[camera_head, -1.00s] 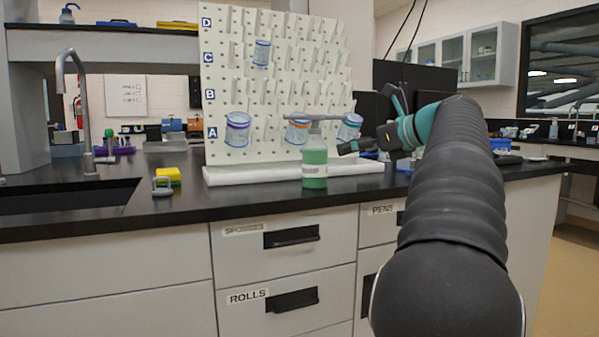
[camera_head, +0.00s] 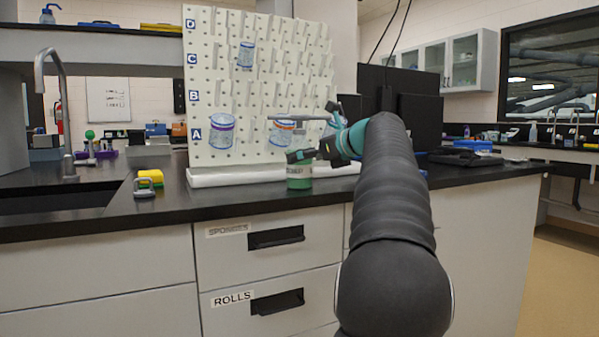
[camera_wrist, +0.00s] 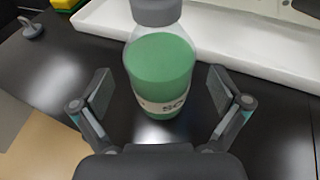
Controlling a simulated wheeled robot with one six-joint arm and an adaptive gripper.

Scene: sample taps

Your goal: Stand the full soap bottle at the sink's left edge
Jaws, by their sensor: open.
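The soap bottle (camera_head: 299,178) is clear with green soap, a white label and a grey pump top. It stands upright on the black counter in front of the pegboard. My gripper (camera_head: 302,157) is in front of its upper part and hides some of it. In the wrist view the bottle (camera_wrist: 160,75) stands just beyond and between the open fingers of my gripper (camera_wrist: 160,100); neither finger touches it. The sink (camera_head: 55,200) is a dark basin at the left of the counter, with a tall grey faucet (camera_head: 66,120) behind it.
A yellow sponge (camera_head: 151,176) and a small grey-handled item (camera_head: 144,189) sit right of the sink. A pegboard (camera_head: 240,60) with hanging beakers stands on a white tray (camera_head: 225,179) behind the bottle. The counter between sponge and bottle is clear along its front.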

